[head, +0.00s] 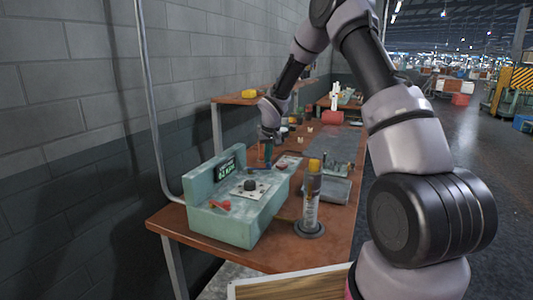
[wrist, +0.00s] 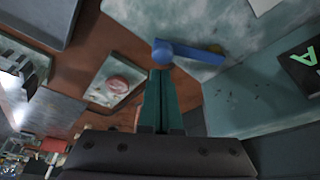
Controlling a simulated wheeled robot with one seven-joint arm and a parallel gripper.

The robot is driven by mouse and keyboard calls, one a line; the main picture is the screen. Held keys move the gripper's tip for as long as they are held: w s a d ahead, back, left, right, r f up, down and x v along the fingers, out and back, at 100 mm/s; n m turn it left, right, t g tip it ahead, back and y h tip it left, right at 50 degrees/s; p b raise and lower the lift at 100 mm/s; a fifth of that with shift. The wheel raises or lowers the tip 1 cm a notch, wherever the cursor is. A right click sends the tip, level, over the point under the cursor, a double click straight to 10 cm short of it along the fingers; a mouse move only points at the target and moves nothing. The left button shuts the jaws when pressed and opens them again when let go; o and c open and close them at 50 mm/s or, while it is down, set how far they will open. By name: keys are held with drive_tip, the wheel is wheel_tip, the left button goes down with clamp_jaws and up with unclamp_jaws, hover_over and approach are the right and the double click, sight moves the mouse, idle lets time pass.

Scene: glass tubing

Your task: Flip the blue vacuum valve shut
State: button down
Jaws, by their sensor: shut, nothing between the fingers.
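The blue valve (wrist: 195,53) is on the pale green machine (wrist: 232,105) in the wrist view. Its round hub is at the left and its lever points right, lying across the machine's worn top. My gripper (wrist: 161,73) is shut and empty, with its dark green fingertips just below the hub in the picture. I cannot tell whether they touch it. In the head view my gripper (head: 265,160) reaches down at the far end of the machine, and the valve is only a small blue patch there, partly hidden.
The machine also carries a red lever (head: 220,204), a black knob (head: 250,185) and a lit green display (head: 228,167). A yellow-topped cylinder (head: 312,190) stands on the brown table near its front. A small tray with a red round piece (wrist: 118,84) lies left of my fingers.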

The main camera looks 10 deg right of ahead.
sight(269, 164)
drive_tip(key=shift+s, duration=0.2)
drive_tip(key=shift+s+a+m+h, duration=0.15)
drive_tip(key=shift+s+m+h, duration=0.15)
drive_tip(key=shift+s+m, duration=0.4)
drive_tip(key=s+m, duration=0.1)
drive_tip(key=m, duration=0.1)
drive_tip(key=s+m+h, duration=0.1)
drive_tip(key=m, duration=0.1)
drive_tip(key=shift+a, duration=0.1)
